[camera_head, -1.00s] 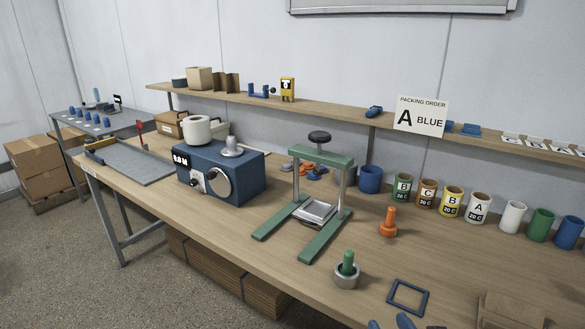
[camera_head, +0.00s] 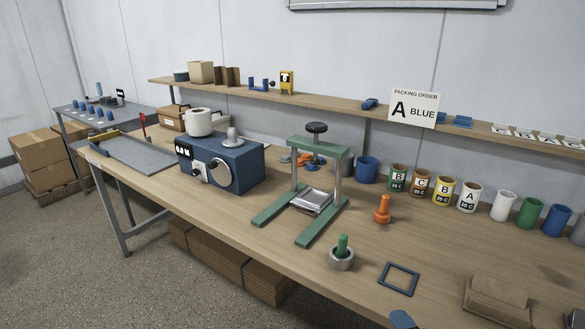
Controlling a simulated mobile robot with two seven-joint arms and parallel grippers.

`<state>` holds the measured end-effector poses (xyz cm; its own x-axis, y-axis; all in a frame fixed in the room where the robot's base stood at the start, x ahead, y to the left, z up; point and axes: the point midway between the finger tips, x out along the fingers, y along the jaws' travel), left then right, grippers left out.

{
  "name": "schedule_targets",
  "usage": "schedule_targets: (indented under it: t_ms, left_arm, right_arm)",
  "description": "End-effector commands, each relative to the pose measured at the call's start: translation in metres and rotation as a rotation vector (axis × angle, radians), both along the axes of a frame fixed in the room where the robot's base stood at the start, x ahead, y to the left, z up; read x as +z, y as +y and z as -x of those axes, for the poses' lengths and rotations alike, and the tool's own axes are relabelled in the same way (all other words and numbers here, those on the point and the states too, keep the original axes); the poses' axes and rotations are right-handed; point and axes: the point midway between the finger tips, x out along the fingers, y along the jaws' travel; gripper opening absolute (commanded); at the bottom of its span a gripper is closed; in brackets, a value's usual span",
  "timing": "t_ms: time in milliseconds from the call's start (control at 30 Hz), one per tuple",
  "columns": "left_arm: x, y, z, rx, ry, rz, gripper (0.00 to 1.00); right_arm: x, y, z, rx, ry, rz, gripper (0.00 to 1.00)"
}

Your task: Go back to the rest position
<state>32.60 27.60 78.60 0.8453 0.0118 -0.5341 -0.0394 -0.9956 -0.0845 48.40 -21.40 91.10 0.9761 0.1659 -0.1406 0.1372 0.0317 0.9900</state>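Neither of my grippers shows in the head view, so I cannot see whether they are open or shut. The long wooden workbench (camera_head: 222,226) runs across the view. A green-handled piece (camera_head: 342,246) sits in a grey ring in front of the press. An orange piece (camera_head: 382,210) stands to the right.
Several coloured cups stand along the back right, including a yellow cup (camera_head: 443,191). A dark blue square frame (camera_head: 399,279) and a cardboard stack (camera_head: 497,300) lie at the front right. A sign (camera_head: 414,107) reads A BLUE at the shelf (camera_head: 335,104). Boxes (camera_head: 40,152) stand far left.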

Motion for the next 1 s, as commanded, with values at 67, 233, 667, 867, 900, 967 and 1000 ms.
schedule_targets:
  t_ms: [67,233,667,867,900,967,1000]
  left_arm:
    - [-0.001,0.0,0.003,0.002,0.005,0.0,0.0]
    - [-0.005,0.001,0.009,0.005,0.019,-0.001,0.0]
    - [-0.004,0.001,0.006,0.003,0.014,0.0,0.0]
    - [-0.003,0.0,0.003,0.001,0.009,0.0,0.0]
    - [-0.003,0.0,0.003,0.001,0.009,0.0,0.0]
    - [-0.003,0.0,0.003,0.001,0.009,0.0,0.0]
    - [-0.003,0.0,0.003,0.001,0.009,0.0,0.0]
  right_arm:
    - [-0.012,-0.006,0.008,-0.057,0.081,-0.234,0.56]
    - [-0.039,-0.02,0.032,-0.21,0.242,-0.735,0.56]
    - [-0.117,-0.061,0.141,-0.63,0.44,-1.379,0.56]
    - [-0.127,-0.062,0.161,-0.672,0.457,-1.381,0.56]
    - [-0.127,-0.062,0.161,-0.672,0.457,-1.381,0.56]
    - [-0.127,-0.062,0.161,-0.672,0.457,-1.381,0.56]
    - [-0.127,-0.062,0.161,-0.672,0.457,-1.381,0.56]
